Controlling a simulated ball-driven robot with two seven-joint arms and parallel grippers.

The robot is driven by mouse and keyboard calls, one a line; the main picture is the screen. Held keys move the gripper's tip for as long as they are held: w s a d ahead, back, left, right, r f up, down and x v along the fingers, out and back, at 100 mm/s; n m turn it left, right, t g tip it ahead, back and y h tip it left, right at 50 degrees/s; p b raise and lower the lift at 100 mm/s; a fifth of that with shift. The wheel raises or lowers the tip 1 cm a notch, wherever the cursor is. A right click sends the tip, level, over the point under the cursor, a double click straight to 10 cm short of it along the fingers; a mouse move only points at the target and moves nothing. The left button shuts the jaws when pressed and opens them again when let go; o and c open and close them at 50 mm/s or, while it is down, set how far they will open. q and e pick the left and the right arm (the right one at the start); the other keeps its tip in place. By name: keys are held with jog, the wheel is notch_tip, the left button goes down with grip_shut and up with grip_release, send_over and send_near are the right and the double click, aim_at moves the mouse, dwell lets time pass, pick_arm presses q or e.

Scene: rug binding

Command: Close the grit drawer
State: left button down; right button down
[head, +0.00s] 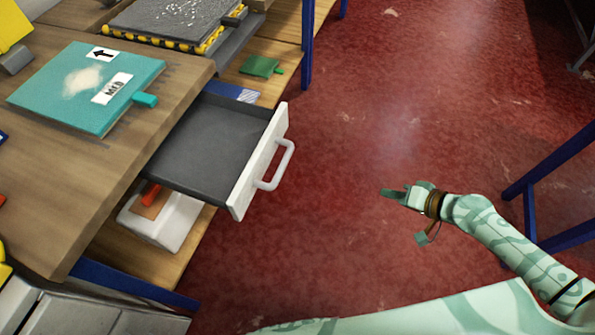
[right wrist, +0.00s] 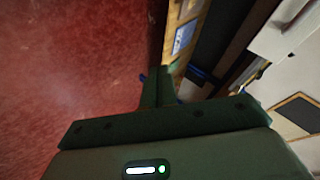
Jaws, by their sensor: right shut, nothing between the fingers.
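The grit drawer (head: 205,145) is pulled out from under the wooden bench in the head view. Its dark grey inside looks empty. Its white front (head: 250,175) carries a white bar handle (head: 285,165) facing right. My right gripper (head: 383,192) is shut and empty, to the right of the handle and clear of it, over the red floor. In the right wrist view its fingers (right wrist: 157,75) are together, with a pale front at upper right that I cannot identify for sure. My left gripper is not in view.
A teal block marked MED (head: 90,85) lies on the bench top (head: 60,190). A white box (head: 162,222) and a green item (head: 261,66) sit on the lower shelf. Blue legs (head: 565,165) stand at right. The red floor (head: 370,90) between is clear.

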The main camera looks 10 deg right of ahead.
aim_at(216, 147)
jog(key=s+a+r+m+y, duration=0.1)
jog(key=a+r+m+y, duration=0.1)
jog(key=a+r+y, duration=0.8)
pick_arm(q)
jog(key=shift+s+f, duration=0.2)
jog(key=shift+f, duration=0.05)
pick_arm(e)
jog(key=w+a+h, duration=0.3)
jog(key=w+a, duration=0.3)
jog(key=a, duration=0.6)
jog(key=shift+a+r+g, duration=0.2)
jog(key=shift+r+g, duration=0.1)
jog(key=shift+r, duration=0.05)
jog(key=shift+w, duration=0.15)
